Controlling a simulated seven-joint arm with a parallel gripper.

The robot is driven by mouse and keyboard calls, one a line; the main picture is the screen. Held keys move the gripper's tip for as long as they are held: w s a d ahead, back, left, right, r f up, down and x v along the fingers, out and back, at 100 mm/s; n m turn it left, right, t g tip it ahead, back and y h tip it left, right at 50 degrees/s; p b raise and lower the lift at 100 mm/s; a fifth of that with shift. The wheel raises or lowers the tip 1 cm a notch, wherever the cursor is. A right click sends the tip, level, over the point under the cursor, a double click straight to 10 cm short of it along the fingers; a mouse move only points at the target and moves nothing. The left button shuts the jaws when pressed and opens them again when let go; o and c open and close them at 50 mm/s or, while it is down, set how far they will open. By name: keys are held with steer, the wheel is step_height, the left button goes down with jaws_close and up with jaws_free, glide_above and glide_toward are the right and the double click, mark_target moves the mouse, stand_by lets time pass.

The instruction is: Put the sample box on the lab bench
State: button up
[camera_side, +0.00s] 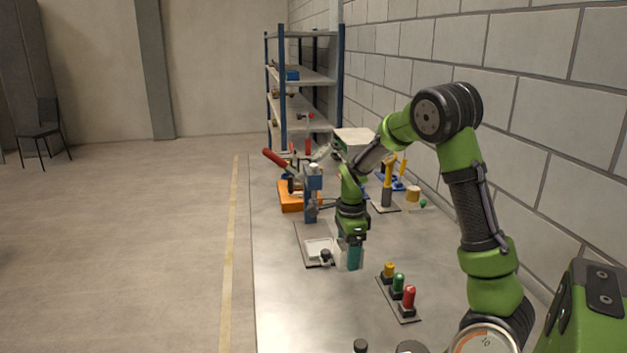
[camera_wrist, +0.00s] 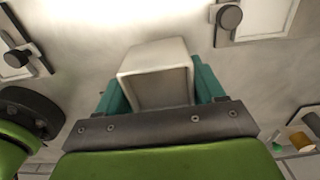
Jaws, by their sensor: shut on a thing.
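My gripper (camera_side: 350,257) has teal fingers and is low over the grey lab bench (camera_side: 285,310). It is shut on the sample box (camera_wrist: 158,72), a pale, off-white box that sits between the two fingers in the wrist view. In the side view only a pale sliver of the box (camera_side: 341,259) shows beside the fingers. I cannot tell whether the underside of the box touches the bench. The gripper (camera_wrist: 157,88) also shows in the wrist view.
A flat plate with a white pan (camera_side: 318,248) and a dark knob (camera_side: 325,257) lies just left of the gripper. A panel with yellow, green and red buttons (camera_side: 399,288) lies front right. An orange-based press (camera_side: 293,197) stands behind. The front left of the bench is clear.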

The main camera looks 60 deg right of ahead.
steer(key=s+a, duration=0.2)
steer(key=a, duration=0.2)
steer(key=s+a+f, duration=0.1)
steer(key=s+a, duration=0.2)
steer(key=a, duration=0.1)
steer(key=s+a, duration=0.2)
steer(key=a, duration=0.2)
steer(key=shift+s+a+f, duration=0.1)
steer(key=shift+s+f, duration=0.25)
steer(key=shift+f, duration=0.2)
steer(key=w+d, duration=0.1)
steer(key=w, duration=0.4)
steer(key=w+d+f, duration=0.1)
steer(key=w, duration=0.4)
steer(key=w+d, duration=0.1)
steer(key=w, duration=0.4)
steer(key=shift+w+d+f, duration=0.15)
steer(key=shift+d+f, duration=0.1)
steer(key=shift+d, duration=0.05)
steer(key=shift+w+f, duration=0.1)
steer(key=shift+w, duration=0.05)
steer(key=shift+f, duration=1.65)
